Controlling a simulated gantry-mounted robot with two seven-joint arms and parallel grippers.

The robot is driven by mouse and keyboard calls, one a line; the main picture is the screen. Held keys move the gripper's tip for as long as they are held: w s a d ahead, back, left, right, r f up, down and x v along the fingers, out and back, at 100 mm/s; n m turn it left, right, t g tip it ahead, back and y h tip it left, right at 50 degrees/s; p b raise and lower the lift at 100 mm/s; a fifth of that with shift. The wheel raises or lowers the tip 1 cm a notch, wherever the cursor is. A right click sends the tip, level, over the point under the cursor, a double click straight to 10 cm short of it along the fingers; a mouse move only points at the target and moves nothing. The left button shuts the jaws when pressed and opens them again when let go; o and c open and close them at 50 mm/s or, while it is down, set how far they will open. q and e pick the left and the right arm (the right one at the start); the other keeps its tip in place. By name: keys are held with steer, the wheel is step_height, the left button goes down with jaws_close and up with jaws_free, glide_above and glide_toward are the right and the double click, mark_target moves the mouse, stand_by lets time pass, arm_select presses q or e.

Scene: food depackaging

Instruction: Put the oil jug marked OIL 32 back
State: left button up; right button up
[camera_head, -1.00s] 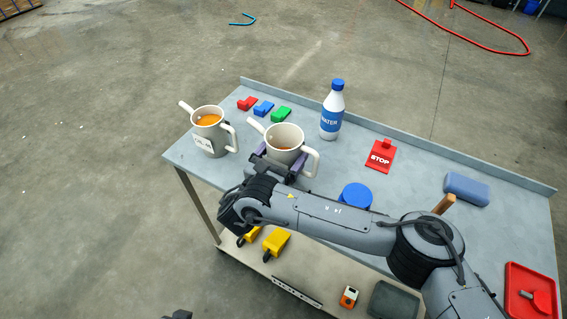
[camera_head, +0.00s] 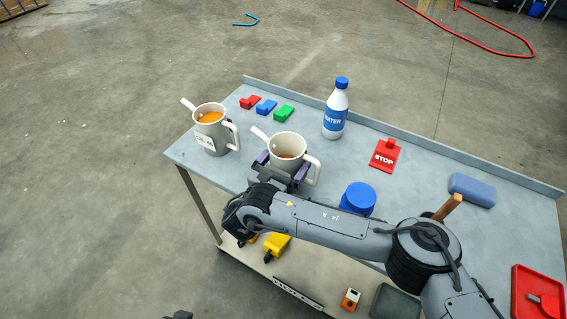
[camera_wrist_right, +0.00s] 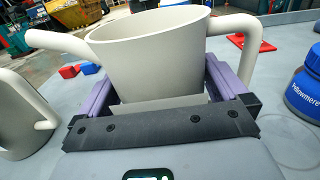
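Two pale jugs with long spouts and side handles are at the cart's left. The left jug (camera_head: 211,132) stands on the top with orange liquid in it; its label is too small to read. My right gripper (camera_head: 281,171) has its purple fingers on both sides of the second jug (camera_head: 289,147), shut on it. In the right wrist view that jug (camera_wrist_right: 150,62) sits between the fingers, roughly upright. Its marking cannot be read, and I cannot tell whether its base touches the cart. Only a dark piece, perhaps my left gripper (camera_head: 178,315), shows at the bottom edge.
On the cart top (camera_head: 420,160) are red, blue and green blocks (camera_head: 266,107), a water bottle (camera_head: 336,110), a red STOP sign (camera_head: 385,156), a blue-lidded container (camera_head: 358,197), a blue pad (camera_head: 472,190) and a red tray (camera_head: 536,275). A raised rim runs along the back.

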mark_target(278, 169)
steer(key=shift+r, duration=0.2)
steer(key=p+v, duration=0.1)
steer(key=v, duration=0.1)
steer(key=p+v, duration=0.2)
steer(key=v, duration=0.1)
steer(key=shift+s+a+r+p, duration=0.2)
steer(key=shift+s+r+p, duration=0.1)
steer(key=shift+r, duration=0.1)
steer(key=p+v, duration=0.5)
steer(key=p, duration=0.2)
steer(key=shift+f, duration=0.15)
steer(key=shift+s+a+f+p, duration=0.3)
steer(key=shift+s+p, duration=0.3)
steer(key=shift+p, duration=0.3)
